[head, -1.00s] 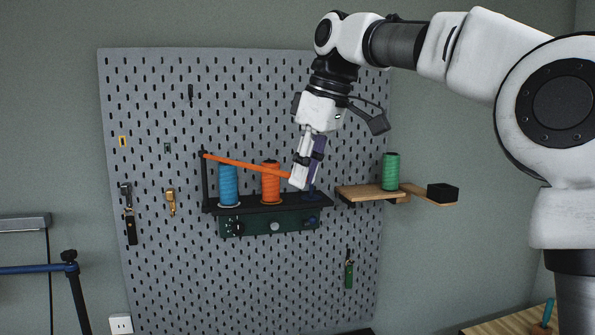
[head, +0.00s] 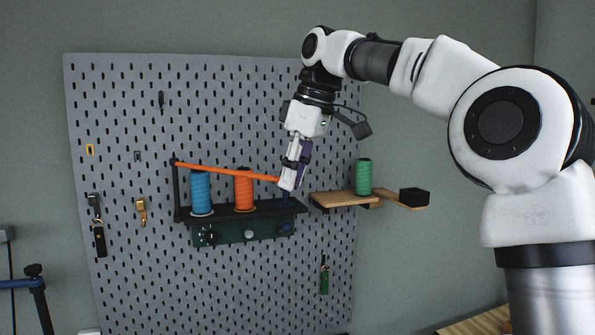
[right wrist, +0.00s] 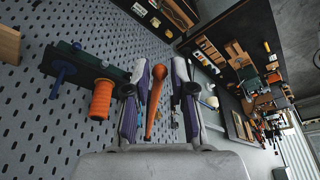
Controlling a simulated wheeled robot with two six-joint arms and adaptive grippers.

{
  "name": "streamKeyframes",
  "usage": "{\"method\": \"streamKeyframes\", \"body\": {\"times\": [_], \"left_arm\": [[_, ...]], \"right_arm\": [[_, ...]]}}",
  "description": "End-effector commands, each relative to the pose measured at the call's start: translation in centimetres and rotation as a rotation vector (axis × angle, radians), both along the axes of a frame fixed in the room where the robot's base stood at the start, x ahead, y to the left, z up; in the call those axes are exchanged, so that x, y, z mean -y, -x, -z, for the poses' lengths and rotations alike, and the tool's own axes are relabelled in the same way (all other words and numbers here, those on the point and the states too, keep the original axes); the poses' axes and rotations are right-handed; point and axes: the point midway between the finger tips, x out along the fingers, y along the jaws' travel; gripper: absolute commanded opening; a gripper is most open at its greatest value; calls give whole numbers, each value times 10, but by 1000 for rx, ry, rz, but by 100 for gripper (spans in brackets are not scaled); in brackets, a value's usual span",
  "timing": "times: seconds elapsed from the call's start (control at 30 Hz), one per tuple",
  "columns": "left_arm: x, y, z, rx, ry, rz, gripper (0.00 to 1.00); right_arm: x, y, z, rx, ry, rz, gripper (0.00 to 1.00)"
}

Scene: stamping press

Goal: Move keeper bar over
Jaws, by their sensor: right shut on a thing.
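The orange keeper bar (head: 225,171) runs from a dark post (head: 176,190) at the shelf's left end, across the blue spool (head: 201,192) and the orange spool (head: 244,190), sloping slightly down to the right. My right gripper (head: 288,182) is shut on its right end, above the right part of the dark shelf (head: 265,209). In the right wrist view, the bar (right wrist: 153,100) lies between the fingers, with the orange spool (right wrist: 101,100) beside them. A dark blue peg (right wrist: 60,72) stands bare on the shelf. My left gripper is not seen.
A wooden shelf (head: 335,199) with a green spool (head: 363,177) and a black block (head: 414,197) is just right of the dark shelf. Knobs (head: 249,234) sit below the dark shelf. Tools hang on the grey pegboard (head: 120,130). The space above the bar is clear.

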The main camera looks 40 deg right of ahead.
Motion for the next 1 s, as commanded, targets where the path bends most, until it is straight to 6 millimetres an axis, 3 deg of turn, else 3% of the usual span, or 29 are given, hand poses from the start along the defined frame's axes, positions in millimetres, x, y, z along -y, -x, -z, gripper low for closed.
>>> {"method": "streamKeyframes", "body": {"times": [1.0], "left_arm": [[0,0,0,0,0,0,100]], "right_arm": [[64,-34,0,2,-1,2,5]]}}
